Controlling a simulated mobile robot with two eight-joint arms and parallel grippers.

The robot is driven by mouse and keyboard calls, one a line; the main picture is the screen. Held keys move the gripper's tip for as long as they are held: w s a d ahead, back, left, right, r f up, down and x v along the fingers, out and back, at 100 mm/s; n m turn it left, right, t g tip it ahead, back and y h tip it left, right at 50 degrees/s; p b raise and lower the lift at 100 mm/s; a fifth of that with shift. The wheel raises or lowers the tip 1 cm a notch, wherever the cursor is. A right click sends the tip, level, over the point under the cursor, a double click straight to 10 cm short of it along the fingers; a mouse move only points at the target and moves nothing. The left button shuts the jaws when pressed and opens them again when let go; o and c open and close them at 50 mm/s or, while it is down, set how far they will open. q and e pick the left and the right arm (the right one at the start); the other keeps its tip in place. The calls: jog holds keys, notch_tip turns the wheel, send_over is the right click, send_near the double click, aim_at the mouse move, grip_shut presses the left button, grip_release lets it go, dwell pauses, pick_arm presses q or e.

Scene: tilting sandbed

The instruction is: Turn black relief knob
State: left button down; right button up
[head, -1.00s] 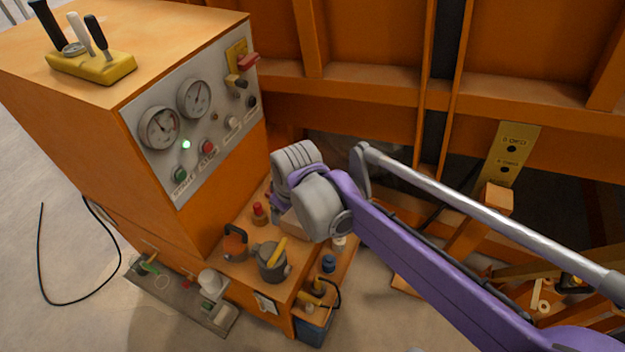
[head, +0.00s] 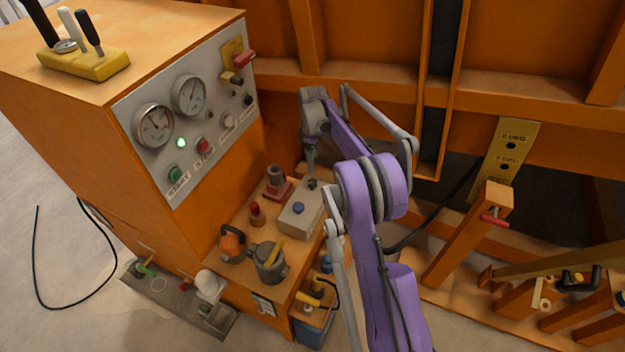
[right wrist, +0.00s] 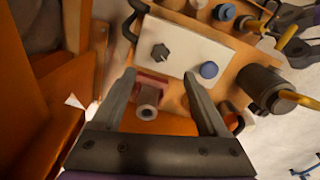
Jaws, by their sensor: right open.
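A black knob (head: 312,184) stands on top of a pale grey block (head: 293,222) on the orange shelf, beside a blue knob (head: 298,208). In the right wrist view the black knob (right wrist: 160,53) lies just beyond and between my fingertips, and the blue knob (right wrist: 208,70) is to its right on the block (right wrist: 185,45). My right gripper (head: 311,168) points down close above the black knob; in the right wrist view the gripper (right wrist: 159,76) is open and empty. I cannot tell the exact gap to the knob. My left gripper is not in view.
The orange cabinet (head: 110,130) with gauges and a button panel rises at the left. Close to the block stand a grey-and-red fitting (head: 276,183), a red-topped piece (head: 255,214), an orange padlock-like item (head: 232,244) and a dark pot (head: 268,262). Orange framework stands behind.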

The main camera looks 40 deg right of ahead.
aim_at(312, 181)
notch_tip(312, 181, down, 10)
jog(key=shift+f, duration=0.1)
dwell(0.4)
jog(key=shift+c, duration=0.4)
grip_shut()
